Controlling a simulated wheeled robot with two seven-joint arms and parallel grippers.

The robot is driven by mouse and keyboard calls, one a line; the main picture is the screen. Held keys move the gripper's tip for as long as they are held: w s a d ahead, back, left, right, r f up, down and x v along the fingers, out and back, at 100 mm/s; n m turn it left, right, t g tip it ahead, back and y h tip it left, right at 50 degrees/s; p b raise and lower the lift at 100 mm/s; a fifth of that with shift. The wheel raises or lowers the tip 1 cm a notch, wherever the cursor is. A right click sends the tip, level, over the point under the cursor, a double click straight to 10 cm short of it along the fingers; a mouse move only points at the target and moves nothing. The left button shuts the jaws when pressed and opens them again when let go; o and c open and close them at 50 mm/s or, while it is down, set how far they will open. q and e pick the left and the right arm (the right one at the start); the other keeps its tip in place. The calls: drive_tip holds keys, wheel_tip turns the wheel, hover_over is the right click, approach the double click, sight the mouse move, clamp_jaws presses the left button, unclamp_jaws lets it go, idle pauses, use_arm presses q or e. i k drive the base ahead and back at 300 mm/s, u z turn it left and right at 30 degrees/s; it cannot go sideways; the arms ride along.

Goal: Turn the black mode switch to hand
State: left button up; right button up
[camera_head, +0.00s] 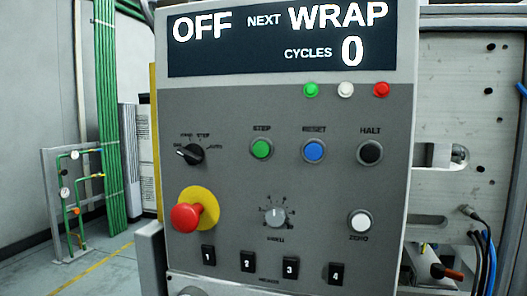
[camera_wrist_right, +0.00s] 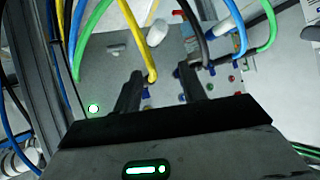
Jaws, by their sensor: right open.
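The black mode switch (camera_head: 190,154) is a small rotary knob at the upper left of the grey control panel (camera_head: 330,190) in the head view. Small labels arc around its top; they are hard to read, though hand and step seem to stand above it. Its pointer appears turned to the left, towards the leftmost label. The display (camera_head: 290,38) above reads OFF, NEXT WRAP, CYCLES 0. My right gripper (camera_wrist_right: 160,73) shows only in the right wrist view, open, with nothing clearly held between its fingers. No gripper shows near the switch in the head view. My left gripper is out of view.
A red emergency stop (camera_head: 186,217) on a yellow disc sits just below the switch. A green button (camera_head: 261,149), a blue button (camera_head: 314,151) and a black button (camera_head: 370,152) are to its right. Coloured cables (camera_wrist_right: 150,60) cross the right wrist view near the fingers.

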sight(193, 154)
drive_tip(key=k, duration=0.5)
drive_tip(key=u, duration=2.45)
drive_tip(key=i, duration=2.15)
drive_tip(key=z, duration=3.1)
